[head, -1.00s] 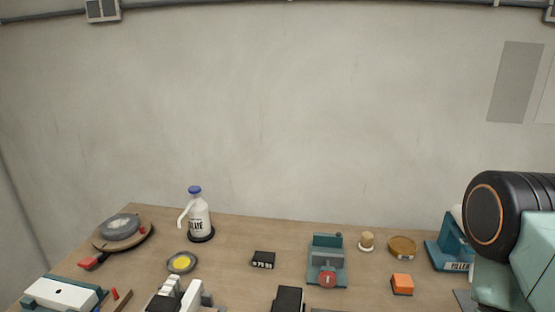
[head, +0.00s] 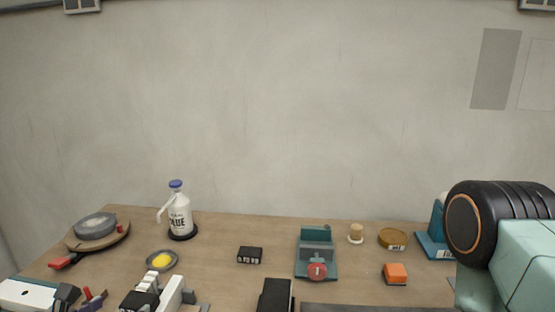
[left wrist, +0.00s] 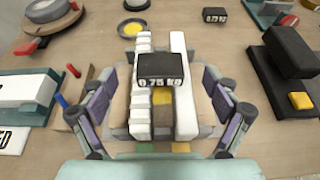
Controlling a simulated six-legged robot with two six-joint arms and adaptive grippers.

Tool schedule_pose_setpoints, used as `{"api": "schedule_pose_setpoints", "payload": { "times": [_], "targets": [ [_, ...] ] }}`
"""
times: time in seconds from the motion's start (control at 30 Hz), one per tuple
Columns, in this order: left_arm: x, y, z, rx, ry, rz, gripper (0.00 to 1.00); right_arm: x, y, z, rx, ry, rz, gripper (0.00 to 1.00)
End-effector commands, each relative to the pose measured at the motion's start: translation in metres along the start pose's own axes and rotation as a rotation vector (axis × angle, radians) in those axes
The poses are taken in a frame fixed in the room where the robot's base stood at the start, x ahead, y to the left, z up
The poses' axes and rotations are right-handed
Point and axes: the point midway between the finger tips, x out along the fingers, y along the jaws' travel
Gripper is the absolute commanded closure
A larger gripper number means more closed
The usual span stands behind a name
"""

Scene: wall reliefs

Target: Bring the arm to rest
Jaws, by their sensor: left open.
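My left gripper (left wrist: 160,98) is open in the left wrist view, its purple and grey fingers spread on either side of a white slotted fixture (left wrist: 186,105). A black block marked 0.75 kg (left wrist: 162,66) lies across the fixture, between the fingers as seen from the wrist. I cannot tell whether the fingers touch anything. In the head view only a purple and dark part of the left gripper shows at the bottom left edge, beside the white fixture (head: 172,294). My right gripper is out of view.
A plain wall stands behind.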

Motion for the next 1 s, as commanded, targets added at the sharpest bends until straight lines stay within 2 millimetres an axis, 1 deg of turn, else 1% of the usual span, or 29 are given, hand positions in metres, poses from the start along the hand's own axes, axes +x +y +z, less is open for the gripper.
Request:
{"api": "schedule_pose_setpoints", "payload": {
  "times": [0.03,0.2,0.63,0.77,1.0],
  "targets": [
    [0.004,0.000,-0.002,0.005,0.000,-0.001,0.12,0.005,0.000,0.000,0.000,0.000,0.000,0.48],
    [0.009,0.000,-0.001,0.001,0.000,0.000,0.12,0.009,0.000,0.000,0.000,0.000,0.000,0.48],
    [0.010,0.000,0.001,0.000,-0.001,0.001,0.12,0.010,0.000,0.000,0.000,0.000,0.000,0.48],
    [0.008,0.000,0.001,-0.003,0.000,0.001,0.12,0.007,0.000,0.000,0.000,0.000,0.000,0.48],
    [-0.007,0.000,0.003,-0.006,0.000,0.002,0.12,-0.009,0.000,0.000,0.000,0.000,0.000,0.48]
  ]
}}
